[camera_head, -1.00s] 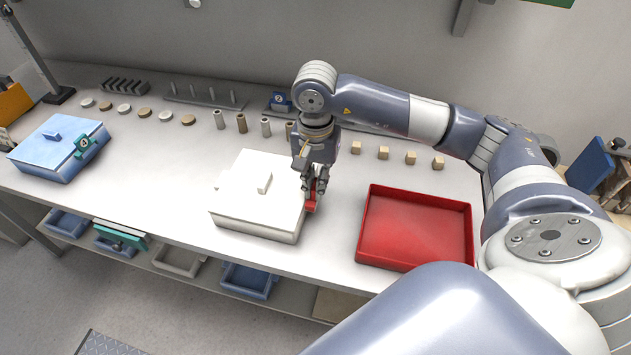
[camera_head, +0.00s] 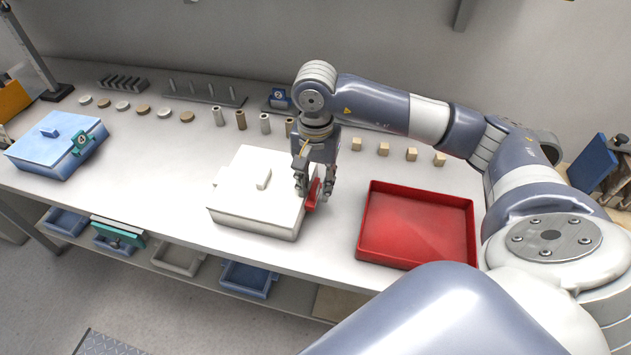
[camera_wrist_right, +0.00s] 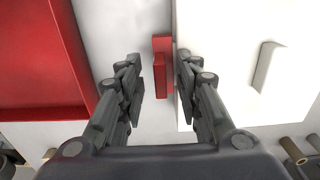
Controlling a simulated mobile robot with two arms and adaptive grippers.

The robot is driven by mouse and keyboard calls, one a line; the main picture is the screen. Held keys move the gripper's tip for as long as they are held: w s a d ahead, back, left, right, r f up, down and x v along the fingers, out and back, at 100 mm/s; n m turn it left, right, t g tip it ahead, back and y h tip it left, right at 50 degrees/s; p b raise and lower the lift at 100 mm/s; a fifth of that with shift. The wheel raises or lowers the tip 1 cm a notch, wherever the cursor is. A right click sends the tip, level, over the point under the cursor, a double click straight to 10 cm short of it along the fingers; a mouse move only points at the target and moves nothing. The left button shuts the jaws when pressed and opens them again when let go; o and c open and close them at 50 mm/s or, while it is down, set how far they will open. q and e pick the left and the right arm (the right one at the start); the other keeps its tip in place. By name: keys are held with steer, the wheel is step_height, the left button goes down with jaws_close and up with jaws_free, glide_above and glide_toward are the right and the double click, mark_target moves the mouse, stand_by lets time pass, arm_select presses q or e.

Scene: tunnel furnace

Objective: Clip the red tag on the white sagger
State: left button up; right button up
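The white sagger (camera_head: 238,190), a box with a lid and a small raised handle, sits on the bench in the head view. It also shows at the right of the right wrist view (camera_wrist_right: 230,60). The red tag (camera_head: 312,192) is at the sagger's right edge; in the wrist view the tag (camera_wrist_right: 161,68) stands along that edge. My right gripper (camera_head: 315,196) is over the tag. Its fingers (camera_wrist_right: 160,85) are spread apart, with the tag between and slightly beyond them and a gap on the left side. My left gripper is not in view.
A red tray (camera_head: 415,228) stands to the right of the sagger. A blue sagger (camera_head: 50,150) with a green tag (camera_head: 82,144) is at the left. Small cubes (camera_head: 397,151), cylinders and discs line the back. The bench between the two saggers is clear.

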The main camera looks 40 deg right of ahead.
steer(key=shift+r, duration=0.1)
step_height(320, 180, up, 12)
stand_by(0.5)
steer(key=shift+f, duration=0.2)
